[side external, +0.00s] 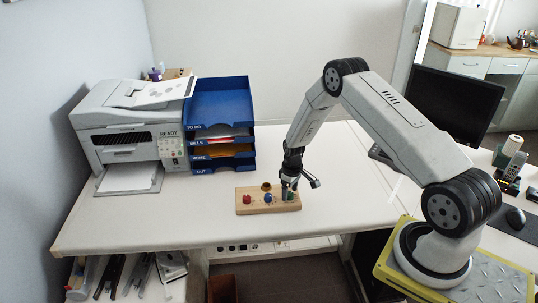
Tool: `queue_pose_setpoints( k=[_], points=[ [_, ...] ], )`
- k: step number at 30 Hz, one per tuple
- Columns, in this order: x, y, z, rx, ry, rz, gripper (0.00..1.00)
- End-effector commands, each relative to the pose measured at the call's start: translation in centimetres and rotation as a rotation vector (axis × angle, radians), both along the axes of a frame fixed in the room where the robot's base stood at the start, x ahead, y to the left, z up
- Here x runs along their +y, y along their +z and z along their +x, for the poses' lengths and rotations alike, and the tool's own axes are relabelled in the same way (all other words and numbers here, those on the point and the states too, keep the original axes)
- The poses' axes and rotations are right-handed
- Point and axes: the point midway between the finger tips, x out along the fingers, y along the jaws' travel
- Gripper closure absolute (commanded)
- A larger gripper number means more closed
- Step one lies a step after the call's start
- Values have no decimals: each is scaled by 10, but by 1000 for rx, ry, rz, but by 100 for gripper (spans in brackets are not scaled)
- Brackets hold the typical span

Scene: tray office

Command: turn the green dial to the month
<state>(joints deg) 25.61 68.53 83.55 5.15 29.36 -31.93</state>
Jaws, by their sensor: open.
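A light wooden board (256,208) lies on the white desk near its front edge. It carries a red dial (247,199), a blue dial (268,198) and a brown round piece (266,186) behind them. My gripper (289,194) points down at the right end of the board. Its fingers are open around or just above a small greenish piece there, which looks like the green dial (290,196) and is mostly hidden by the fingers. I cannot tell whether the fingers touch it. Any month marks are too small to read.
A printer (128,128) and a blue stacked letter tray (221,105) stand at the back left. A black monitor (452,104) is behind my arm at right. The desk is clear left of the board and behind it. The front edge (150,248) is close.

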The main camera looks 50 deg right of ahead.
Motion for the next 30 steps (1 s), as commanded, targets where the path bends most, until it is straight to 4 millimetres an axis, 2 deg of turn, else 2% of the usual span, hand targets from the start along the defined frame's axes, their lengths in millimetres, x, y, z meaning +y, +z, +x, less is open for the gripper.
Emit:
queue_pose_setpoints(
  k=[18, 24, 30],
  points=[
    [-4, 63, 1, -2, 0, -1, 22],
    [-4, 72, 0, -1, 0, -1, 22],
    [-4, 73, 0, 0, 0, 0, 22]
  ],
)
